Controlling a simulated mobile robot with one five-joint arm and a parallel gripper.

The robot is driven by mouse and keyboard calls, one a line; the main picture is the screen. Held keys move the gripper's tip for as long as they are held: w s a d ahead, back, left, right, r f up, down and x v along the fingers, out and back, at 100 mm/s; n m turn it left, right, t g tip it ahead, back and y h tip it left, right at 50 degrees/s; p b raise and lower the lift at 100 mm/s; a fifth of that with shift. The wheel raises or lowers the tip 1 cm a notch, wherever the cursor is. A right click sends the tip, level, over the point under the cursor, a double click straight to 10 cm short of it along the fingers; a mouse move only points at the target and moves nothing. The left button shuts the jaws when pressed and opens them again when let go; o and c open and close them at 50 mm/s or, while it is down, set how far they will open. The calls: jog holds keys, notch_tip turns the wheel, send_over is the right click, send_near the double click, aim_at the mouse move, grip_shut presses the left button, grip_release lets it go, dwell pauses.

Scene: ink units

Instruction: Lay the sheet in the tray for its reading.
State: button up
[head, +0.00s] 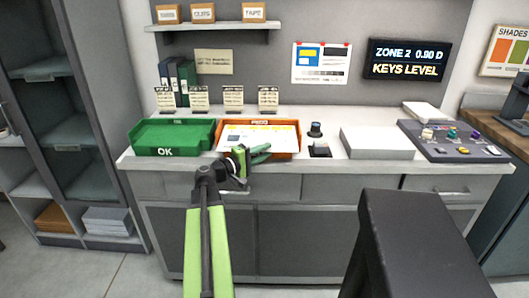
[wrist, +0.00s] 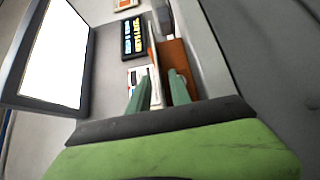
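A white sheet (head: 262,133) with yellow and blue print lies over the orange REDO tray (head: 286,156), covering most of its inside. I cannot tell whether it rests fully on the tray floor. My gripper (head: 266,152) is at the tray's front, by the sheet's near edge. In the wrist view its two green fingers (wrist: 159,74) stand apart with a gap between them. A pale strip, perhaps the sheet edge-on, shows between them, with the orange tray (wrist: 178,60) behind the right finger. The green OK tray (head: 155,152) stands to the left.
Right of the trays are a small dark device (head: 320,150), a white block (head: 377,143) and a control panel (head: 455,142) with knobs. Small label cards (head: 233,97) stand behind the trays. A wall display (head: 408,59) reads "ZONE 2 0.90 D, KEYS LEVEL".

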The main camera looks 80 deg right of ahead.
jog(key=shift+r, duration=0.15)
jog(key=shift+w+a, duration=0.25)
jog(key=v, duration=1.1)
jog(key=shift+w+a, duration=0.1)
jog(key=shift+w, duration=0.1)
